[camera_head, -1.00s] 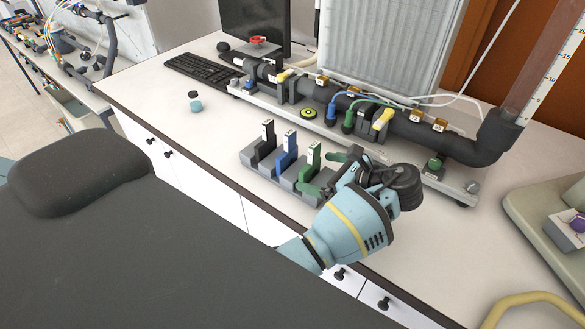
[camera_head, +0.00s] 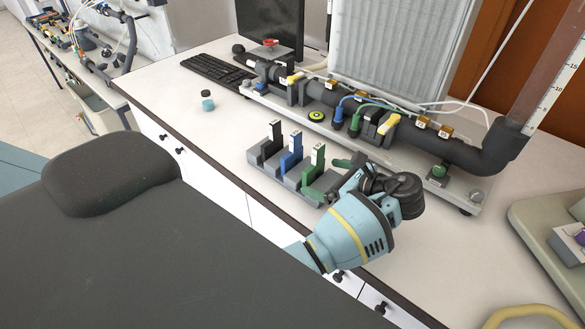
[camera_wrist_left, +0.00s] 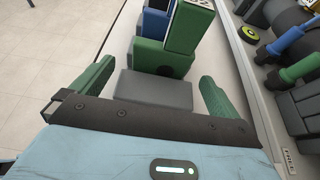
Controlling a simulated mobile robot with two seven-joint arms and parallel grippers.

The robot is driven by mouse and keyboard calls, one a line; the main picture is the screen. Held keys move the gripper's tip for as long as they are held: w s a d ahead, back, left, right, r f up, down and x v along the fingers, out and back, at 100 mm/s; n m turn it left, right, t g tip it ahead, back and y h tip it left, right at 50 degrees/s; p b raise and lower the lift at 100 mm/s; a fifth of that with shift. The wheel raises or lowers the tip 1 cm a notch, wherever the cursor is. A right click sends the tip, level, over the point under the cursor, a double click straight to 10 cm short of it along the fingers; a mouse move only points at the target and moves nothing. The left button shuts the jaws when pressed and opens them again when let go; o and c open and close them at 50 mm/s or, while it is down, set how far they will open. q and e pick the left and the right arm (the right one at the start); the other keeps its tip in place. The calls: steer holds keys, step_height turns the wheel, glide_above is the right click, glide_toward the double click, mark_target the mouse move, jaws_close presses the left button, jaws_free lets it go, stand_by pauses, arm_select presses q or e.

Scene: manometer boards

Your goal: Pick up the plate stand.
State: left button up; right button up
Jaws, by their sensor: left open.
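The plate stand is a grey base (camera_head: 290,183) near the front edge of the white bench, holding upright black (camera_head: 273,141), blue (camera_head: 292,152) and green (camera_head: 315,166) plates in a row. My left gripper (camera_head: 326,178) is at the stand's right end, beside the green plate. In the left wrist view my left gripper (camera_wrist_left: 158,88) is open, its green fingers apart on either side of the grey end block (camera_wrist_left: 152,90) of the stand. Both fingers look clear of the block; depth is hard to judge. My right gripper is not in view.
A long pipe assembly with hoses (camera_head: 355,115) runs behind the stand. A small jar (camera_head: 207,103) stands to the left, near a keyboard (camera_head: 217,72). A beige tray (camera_head: 530,220) is at the right. The bench between stand and jar is clear.

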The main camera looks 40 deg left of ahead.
mark_target(317, 172)
arm_select(q)
steer(key=shift+x, duration=2.65)
steer(key=shift+r, duration=0.3)
steer(key=c, duration=1)
steer(key=shift+r, duration=0.1)
steer(key=shift+c, duration=0.2)
